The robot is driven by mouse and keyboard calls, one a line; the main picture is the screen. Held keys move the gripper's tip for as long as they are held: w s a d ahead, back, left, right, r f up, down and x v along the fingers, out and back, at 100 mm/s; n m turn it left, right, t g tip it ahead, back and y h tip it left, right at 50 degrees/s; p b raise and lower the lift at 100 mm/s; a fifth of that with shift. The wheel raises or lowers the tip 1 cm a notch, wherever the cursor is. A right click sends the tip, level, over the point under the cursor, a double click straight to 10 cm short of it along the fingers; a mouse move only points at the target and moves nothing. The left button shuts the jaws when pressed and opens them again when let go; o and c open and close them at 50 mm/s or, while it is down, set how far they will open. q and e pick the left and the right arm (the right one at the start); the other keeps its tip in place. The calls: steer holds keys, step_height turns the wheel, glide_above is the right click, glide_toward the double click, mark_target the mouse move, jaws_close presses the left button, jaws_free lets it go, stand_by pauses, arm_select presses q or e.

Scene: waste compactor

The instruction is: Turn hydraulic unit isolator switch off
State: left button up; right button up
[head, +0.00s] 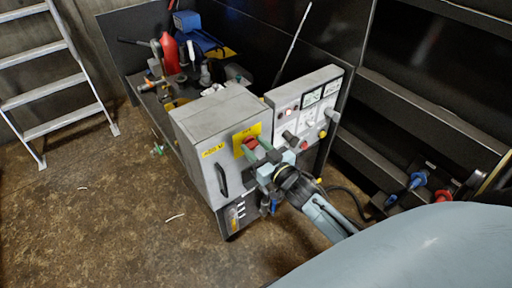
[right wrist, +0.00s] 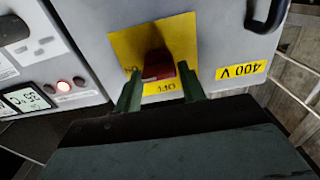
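The isolator switch is a red knob (head: 250,143) on a yellow plate (head: 238,151) on the front of a grey cabinet (head: 203,140). In the right wrist view the red knob (right wrist: 158,70) sits on the yellow plate (right wrist: 185,35), with upside-down black lettering below it, apparently OFF. My right gripper (head: 257,150) is at the knob. Its two green fingers (right wrist: 160,75) stand open, one on each side of the knob, with small gaps apparently showing. I cannot tell whether they touch it. The knob's exact angle is unclear. My left gripper is not in view.
A light control panel (head: 305,105) with buttons and displays stands right of the cabinet. A black handle (head: 221,179) is on the cabinet front. Behind is a bench with a red bottle (head: 169,53) and tools. A ladder (head: 45,80) stands left; the brown floor is mostly clear.

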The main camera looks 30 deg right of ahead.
steer(key=c, duration=0.5)
